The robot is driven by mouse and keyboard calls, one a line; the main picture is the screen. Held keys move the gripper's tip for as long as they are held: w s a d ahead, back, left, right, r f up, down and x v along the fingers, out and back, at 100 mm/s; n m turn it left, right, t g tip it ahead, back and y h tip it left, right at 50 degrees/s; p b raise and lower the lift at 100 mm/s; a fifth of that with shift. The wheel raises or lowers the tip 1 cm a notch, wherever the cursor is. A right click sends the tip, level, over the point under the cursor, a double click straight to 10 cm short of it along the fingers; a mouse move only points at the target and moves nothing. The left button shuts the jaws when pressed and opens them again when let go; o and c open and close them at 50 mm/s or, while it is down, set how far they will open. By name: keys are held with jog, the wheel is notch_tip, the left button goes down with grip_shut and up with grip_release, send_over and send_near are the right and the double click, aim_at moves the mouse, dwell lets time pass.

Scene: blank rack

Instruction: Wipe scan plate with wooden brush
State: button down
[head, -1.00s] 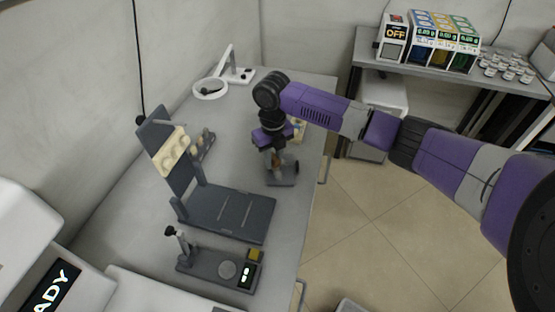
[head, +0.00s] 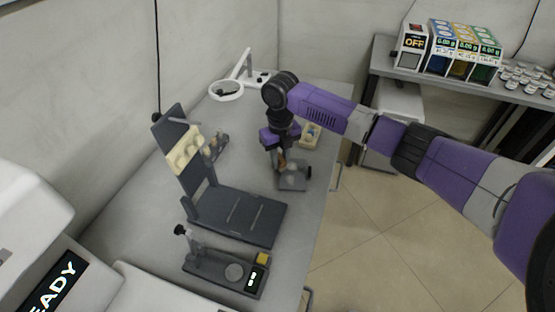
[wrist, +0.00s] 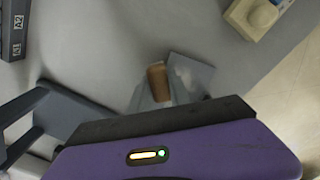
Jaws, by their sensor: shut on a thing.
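The wooden brush shows as a short brown handle (wrist: 158,82) in the wrist view, and as a small orange-brown piece (head: 282,160) below my gripper in the head view. My gripper (head: 281,155) is shut on it, pointing down over a small grey stand (head: 300,184) with a pale round spot. The bristles are hard to make out, and I cannot tell whether the brush touches the stand. A dark device with a lit display (head: 255,279) sits at the bench's near end and bears a round grey plate (head: 234,272). I cannot tell which surface is the scan plate.
A dark rack (head: 240,216) with a tall back and a cream panel (head: 184,150) stands left of my gripper. The bench's right edge is close to the stand.

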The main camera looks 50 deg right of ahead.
aim_at(300, 171)
jog(key=shift+s+d+r+p, duration=0.1)
jog(key=shift+s+d+p, duration=0.15)
jog(key=shift+s, duration=0.25)
jog(key=shift+s+d+r+p, duration=0.1)
jog(key=shift+s+d+p, duration=0.15)
jog(key=shift+s, duration=0.25)
jog(key=shift+s+d+f+p, duration=0.1)
jog(key=shift+s+d+p, duration=0.25)
jog(key=shift+s, duration=0.55)
jog(key=shift+s+d+f+p, duration=0.1)
jog(key=shift+s+d, duration=0.45)
jog(key=shift+s, duration=0.35)
jog(key=shift+r, duration=0.15)
jog(key=shift+r+p, duration=2.2)
jog(key=shift+r, duration=0.7)
jog(key=shift+r+p, duration=1.1)
jog(key=shift+r, duration=0.4)
